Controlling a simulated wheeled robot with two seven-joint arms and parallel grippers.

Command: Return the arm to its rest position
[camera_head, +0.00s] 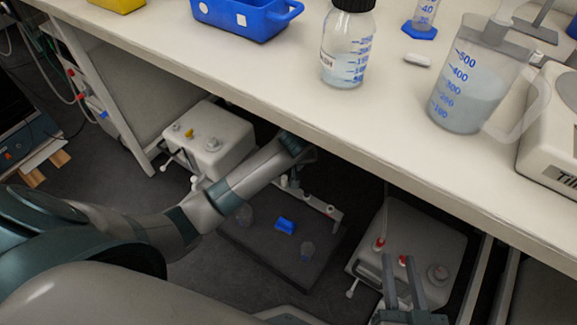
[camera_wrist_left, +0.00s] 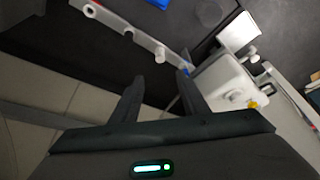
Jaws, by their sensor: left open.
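My left arm (camera_head: 215,200) comes in from the left in the head view and reaches under the front edge of the bench. Its gripper is hidden there by the bench edge. In the left wrist view my left gripper (camera_wrist_left: 160,78) shows two dark fingers apart, with nothing between them. A pale bar with knobs (camera_wrist_left: 130,35) is beyond the fingertips, and a white container (camera_wrist_left: 225,85) is to the right. My right gripper (camera_head: 398,260) is low in the head view, fingers apart and empty, in front of a white canister.
The bench (camera_head: 280,85) carries a bottle (camera_head: 347,50), a beaker of liquid (camera_head: 470,85), a blue bin (camera_head: 240,15) and a white device (camera_head: 555,120). Below it are a white canister (camera_head: 215,145), a dark platform (camera_head: 265,255) with a blue piece (camera_head: 286,225), and another canister (camera_head: 435,240).

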